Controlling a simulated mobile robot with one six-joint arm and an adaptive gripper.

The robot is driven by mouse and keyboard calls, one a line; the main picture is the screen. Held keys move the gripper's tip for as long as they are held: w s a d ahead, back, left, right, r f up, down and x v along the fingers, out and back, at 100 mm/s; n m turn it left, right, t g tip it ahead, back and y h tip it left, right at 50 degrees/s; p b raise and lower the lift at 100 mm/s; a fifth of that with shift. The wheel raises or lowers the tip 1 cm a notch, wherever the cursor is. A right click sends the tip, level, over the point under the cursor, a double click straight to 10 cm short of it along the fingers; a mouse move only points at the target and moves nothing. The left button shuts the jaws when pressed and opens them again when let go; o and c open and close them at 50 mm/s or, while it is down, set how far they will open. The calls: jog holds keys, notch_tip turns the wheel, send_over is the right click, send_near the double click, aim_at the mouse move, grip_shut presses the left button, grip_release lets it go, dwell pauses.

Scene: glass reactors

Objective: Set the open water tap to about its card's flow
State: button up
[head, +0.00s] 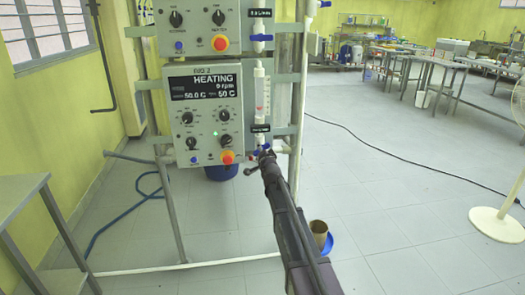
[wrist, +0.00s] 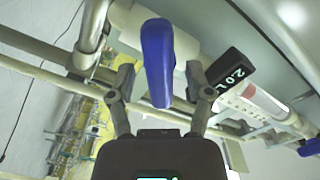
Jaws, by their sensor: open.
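A blue tap handle (wrist: 158,60) stands between the two fingers of my gripper (wrist: 160,88) in the wrist view. The fingers are apart, with a gap showing on each side of the handle. A black card (wrist: 232,72) beside the tap starts with "2.0 L"; the rest is cut off. In the head view my gripper (head: 263,154) is at the lower tap, under the clear flow tube (head: 260,92) and its black card (head: 260,128). My gripper partly hides this tap. The float's reading is too small to make out.
The control panel (head: 205,112) reads HEATING, 0 rpm and 50 C, close left of the tap. Another blue-handled tap (head: 262,37) sits above the tube. Metal frame posts (head: 299,90) stand close by. Open floor lies right.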

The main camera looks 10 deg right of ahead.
grip_shut()
dwell(0.3)
jog(key=shift+n, duration=1.5)
grip_release()
